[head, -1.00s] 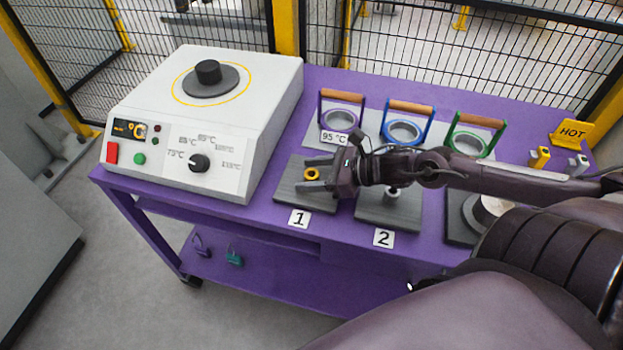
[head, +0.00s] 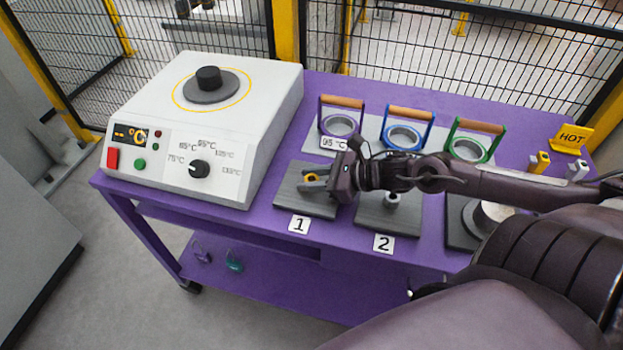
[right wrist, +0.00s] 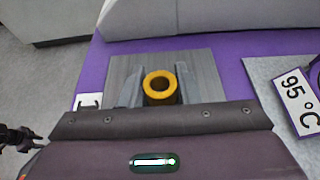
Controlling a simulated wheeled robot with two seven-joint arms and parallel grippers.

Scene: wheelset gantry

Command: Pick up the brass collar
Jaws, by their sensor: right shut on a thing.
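The brass collar (head: 311,178) is a small yellow ring on the grey plate marked 1 (head: 290,205). In the right wrist view the collar (right wrist: 161,86) sits between the two fingers, its round hole facing the camera. My right gripper (head: 312,179) reaches in from the right, low over plate 1, with its fingers shut on the collar. In the right wrist view the fingers (right wrist: 160,88) flank the ring on both sides. I cannot tell whether the collar still touches the plate.
A white heater (head: 205,130) with a black knob stands left on the purple cart (head: 455,102). Purple, blue and green ring holders (head: 404,132) with wooden handles stand behind my right arm. Plate 2 (head: 385,222) is beside plate 1. A yellow HOT sign (head: 571,138) is at the right.

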